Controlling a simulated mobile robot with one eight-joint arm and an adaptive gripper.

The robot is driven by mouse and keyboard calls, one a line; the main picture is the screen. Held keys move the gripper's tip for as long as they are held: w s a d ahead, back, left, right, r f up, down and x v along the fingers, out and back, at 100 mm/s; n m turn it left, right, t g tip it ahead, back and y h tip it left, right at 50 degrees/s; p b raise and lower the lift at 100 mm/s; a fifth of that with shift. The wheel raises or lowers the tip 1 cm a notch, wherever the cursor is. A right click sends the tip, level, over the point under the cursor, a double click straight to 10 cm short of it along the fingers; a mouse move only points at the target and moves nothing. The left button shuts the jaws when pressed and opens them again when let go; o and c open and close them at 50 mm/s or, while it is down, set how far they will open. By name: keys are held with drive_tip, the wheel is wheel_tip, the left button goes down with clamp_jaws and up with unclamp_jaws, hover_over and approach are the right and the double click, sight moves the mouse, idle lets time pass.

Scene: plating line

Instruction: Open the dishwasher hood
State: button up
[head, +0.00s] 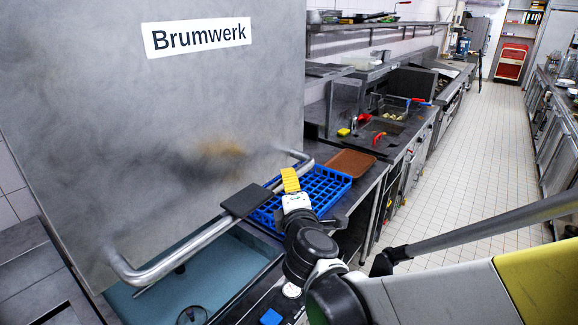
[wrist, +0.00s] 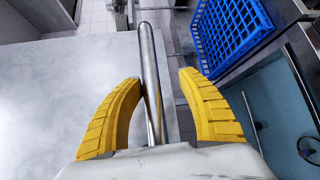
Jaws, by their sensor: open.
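The dishwasher hood (head: 150,110) is a big grey metal box with a "Brumwerk" label, filling the left of the head view. Its tubular handle (head: 185,255) runs along the front, with a dark grip piece (head: 246,200) near its middle. My gripper (head: 290,178), with yellow fingers, is by the right part of the handle. In the wrist view my gripper (wrist: 160,80) is open, and the handle bar (wrist: 149,60) runs between the fingers, nearer the left one. I see no clear grip on the bar. How far the hood is raised I cannot tell.
A blue dish rack (head: 325,190) lies beside my gripper, with a brown tray (head: 350,163) behind it. A teal surface (head: 225,262) with round glass-like items lies below the handle. Counters and a fryer stand further back. The tiled aisle (head: 470,150) on the right is clear.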

drive_tip(key=shift+w+a+f, duration=0.1)
drive_tip(key=shift+w+f, duration=0.05)
drive_tip(key=shift+w, duration=0.4)
drive_tip(key=shift+w+f, duration=0.1)
drive_tip(key=shift+w, duration=0.45)
drive_tip(key=c, duration=0.7)
clamp_jaws()
drive_tip(key=shift+f, duration=0.15)
wheel_tip(320, 180, down, 6)
drive_tip(key=b, duration=0.6)
drive_tip(key=shift+f, duration=0.15)
